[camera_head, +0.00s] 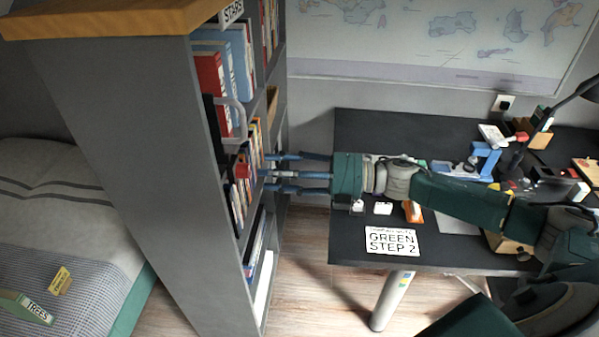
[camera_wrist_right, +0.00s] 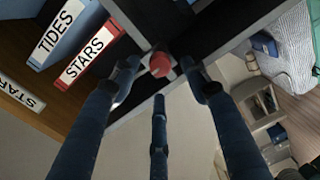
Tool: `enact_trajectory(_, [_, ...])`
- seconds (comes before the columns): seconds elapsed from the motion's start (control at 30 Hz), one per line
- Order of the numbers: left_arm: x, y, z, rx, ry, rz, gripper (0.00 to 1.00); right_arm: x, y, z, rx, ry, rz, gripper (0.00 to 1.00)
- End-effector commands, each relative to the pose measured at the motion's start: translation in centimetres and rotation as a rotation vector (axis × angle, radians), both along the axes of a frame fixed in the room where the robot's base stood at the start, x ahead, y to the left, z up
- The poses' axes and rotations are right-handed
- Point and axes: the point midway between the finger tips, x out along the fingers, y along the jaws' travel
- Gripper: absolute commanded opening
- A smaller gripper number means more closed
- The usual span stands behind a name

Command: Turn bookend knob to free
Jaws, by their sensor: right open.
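A small red knob (camera_wrist_right: 160,65) sits on a grey mount at the shelf edge in the wrist view. It also shows as a red spot (camera_head: 242,166) on the bookcase front in the head view. My right gripper (camera_head: 268,173) reaches in from the right, pointing at it. Its fingers (camera_wrist_right: 159,80) are open and spread, two beside the knob and one below in the wrist view. No contact is clear. A grey looped bracket (camera_head: 238,118), perhaps the bookend, stands above the knob. My left gripper is not in view.
The bookcase (camera_head: 165,130) holds blue and red binders (camera_head: 210,85) and several books. A black desk (camera_head: 350,125) with a "GREEN STEP 2" sign (camera_head: 392,241) lies under my right arm. A bed (camera_head: 60,200) is at left. Floor shows between bookcase and desk.

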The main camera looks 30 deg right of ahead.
Motion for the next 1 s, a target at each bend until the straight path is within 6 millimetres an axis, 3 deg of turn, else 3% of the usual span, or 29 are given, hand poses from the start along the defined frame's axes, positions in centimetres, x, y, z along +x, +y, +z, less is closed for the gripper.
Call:
enact_trajectory(0.2, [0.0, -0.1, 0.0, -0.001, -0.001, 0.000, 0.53, -2.7, -4.0, -0.1, -0.004, 0.007, -0.002, 0.46])
enact_trajectory(0.4, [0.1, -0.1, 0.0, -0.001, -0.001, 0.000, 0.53, -3.9, -5.8, 0.1, -0.002, 0.003, 0.000, 0.46])
enact_trajectory(1.0, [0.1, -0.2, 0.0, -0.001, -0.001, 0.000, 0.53, -4.2, -6.2, 0.2, -0.001, 0.000, 0.000, 0.46])
